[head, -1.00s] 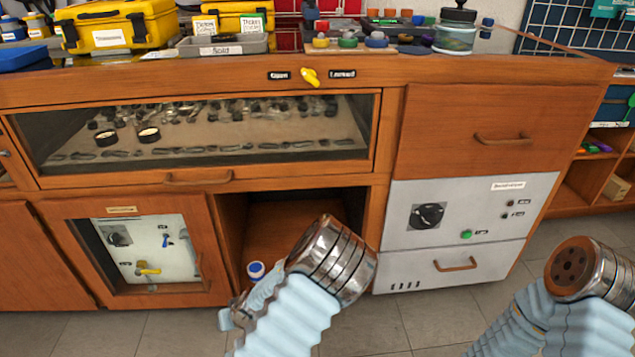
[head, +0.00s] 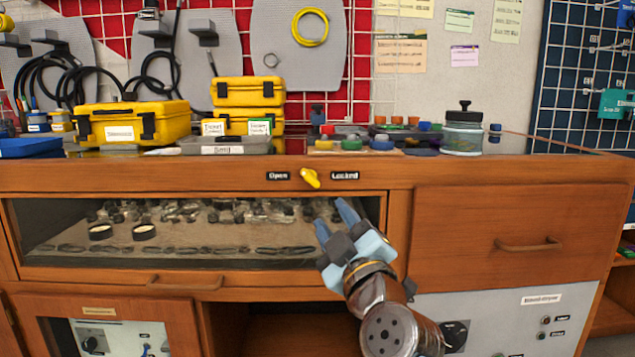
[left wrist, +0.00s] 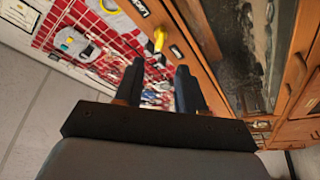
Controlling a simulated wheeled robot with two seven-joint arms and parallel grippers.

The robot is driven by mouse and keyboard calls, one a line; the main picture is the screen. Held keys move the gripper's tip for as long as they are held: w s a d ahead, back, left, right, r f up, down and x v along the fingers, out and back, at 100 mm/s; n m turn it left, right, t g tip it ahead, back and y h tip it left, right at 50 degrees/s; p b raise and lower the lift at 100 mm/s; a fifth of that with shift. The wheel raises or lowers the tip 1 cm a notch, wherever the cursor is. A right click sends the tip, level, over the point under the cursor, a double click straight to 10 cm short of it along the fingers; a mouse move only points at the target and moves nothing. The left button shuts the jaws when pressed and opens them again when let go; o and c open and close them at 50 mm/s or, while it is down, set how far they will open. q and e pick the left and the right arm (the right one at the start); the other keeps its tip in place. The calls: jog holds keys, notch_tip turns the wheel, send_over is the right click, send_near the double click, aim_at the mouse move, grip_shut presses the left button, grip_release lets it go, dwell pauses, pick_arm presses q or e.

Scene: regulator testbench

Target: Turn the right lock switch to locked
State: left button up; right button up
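A yellow lock switch (head: 311,178) sits on the wooden front rail, between a black "Open" label (head: 278,176) on its left and a black "Locked" label (head: 345,176) on its right. Its handle sits slanted between the labels. It also shows in the left wrist view (left wrist: 159,38), beyond my fingers. My left gripper (head: 329,211) is open and empty just below and right of the switch, in front of the glass. In the left wrist view its two dark fingers (left wrist: 160,66) stand apart with nothing between them. My right gripper is not in view.
A glass-fronted display drawer (head: 165,285) is below the rail. A plain wooden drawer (head: 455,235) is to the right. Yellow cases (head: 135,122), a grey tray (head: 222,146) and a jar (head: 463,135) stand on the worktop above. The rail around the switch is clear.

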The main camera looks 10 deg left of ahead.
aim_at(312, 182)
pick_arm(q)
jog(key=p+x, duration=0.6)
jog(key=x, duration=0.4)
jog(key=shift+a+r, duration=0.15)
jog(key=shift+w+a, duration=0.2)
jog(key=shift+w, duration=0.2)
grip_shut()
